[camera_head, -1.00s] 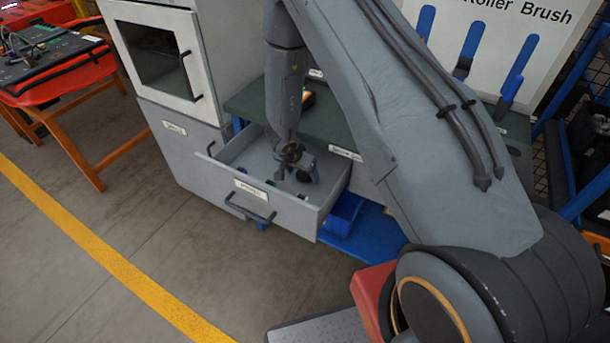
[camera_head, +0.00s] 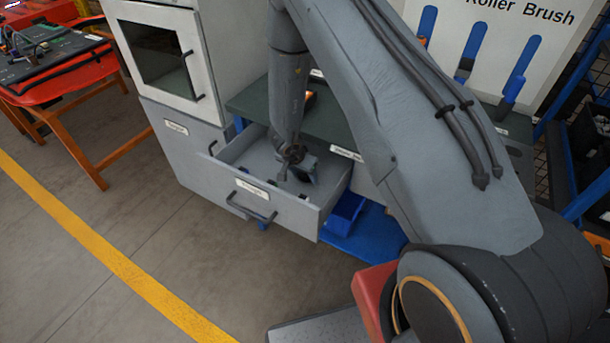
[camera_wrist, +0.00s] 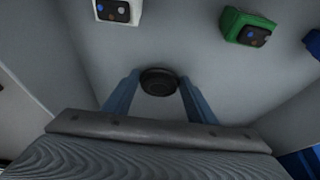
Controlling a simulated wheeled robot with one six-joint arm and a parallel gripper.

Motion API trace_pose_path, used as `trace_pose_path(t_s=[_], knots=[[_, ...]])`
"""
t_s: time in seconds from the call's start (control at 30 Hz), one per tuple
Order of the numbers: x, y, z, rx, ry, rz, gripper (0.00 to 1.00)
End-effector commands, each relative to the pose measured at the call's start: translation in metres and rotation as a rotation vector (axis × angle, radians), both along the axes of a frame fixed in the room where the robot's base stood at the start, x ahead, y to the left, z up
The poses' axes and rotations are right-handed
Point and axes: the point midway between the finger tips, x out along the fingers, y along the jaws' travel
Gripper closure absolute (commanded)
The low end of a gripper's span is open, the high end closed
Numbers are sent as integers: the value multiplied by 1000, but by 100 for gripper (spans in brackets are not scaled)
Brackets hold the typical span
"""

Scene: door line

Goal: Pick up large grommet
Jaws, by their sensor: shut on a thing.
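The large grommet (camera_wrist: 158,81) is a dark, round, ring-like piece. In the wrist view it sits between the tips of my gripper's two blue fingers (camera_wrist: 159,92). My gripper is shut on it. In the head view my gripper (camera_head: 300,172) reaches down into the open grey drawer (camera_head: 270,205), near its right side. The grommet cannot be made out in the head view, where the wrist and fingers cover that spot.
In the wrist view a white block (camera_wrist: 118,11) and a green block (camera_wrist: 247,27) lie in the drawer. The drawer walls stand close around my gripper. A cabinet (camera_head: 165,60) rises behind. A blue bin (camera_head: 344,213) is at the drawer's right.

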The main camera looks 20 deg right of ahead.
Motion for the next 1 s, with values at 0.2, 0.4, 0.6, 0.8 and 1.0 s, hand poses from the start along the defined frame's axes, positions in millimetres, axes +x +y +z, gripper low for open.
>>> trace_pose_path(t_s=[0.2,0.4,0.6,0.8,1.0], knots=[[2,0,22,1,-4,-2,69],[1,0,58,1,-4,-2,69],[1,0,88,0,-3,-1,69],[0,0,99,1,-1,-1,69],[0,0,99,0,0,0,69]])
